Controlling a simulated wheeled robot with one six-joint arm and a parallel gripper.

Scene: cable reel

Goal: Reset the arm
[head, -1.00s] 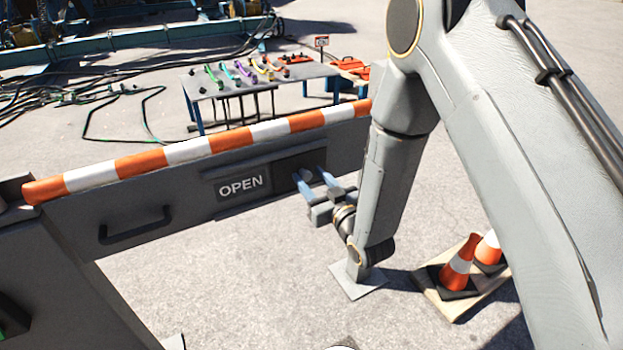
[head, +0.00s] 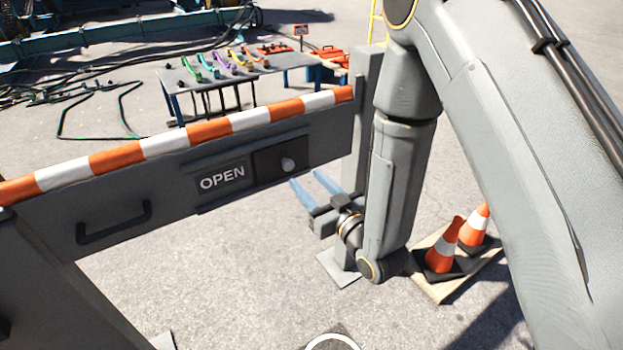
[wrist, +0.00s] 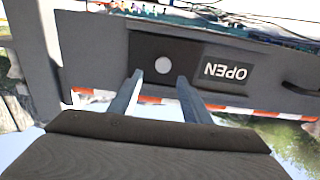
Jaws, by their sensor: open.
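My gripper (head: 308,189) is open and empty, with its two blue fingers apart. In the head view it is in front of the grey barrier panel (head: 180,184), just below and to the right of a round grey knob (head: 288,164). The knob sits in a dark recess beside a plate reading OPEN (head: 222,179). In the wrist view the knob (wrist: 163,65) shows between the fingertips, with a visible gap. The fingers do not touch it. My arm comes down from the upper right in the head view.
The barrier has an orange-and-white top rail (head: 165,143) and a black handle (head: 113,222). Traffic cones (head: 442,246) stand on a wooden board at right. A table (head: 215,75) with coloured levers stands behind, near cables on the ground. Open pavement lies in front of the barrier.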

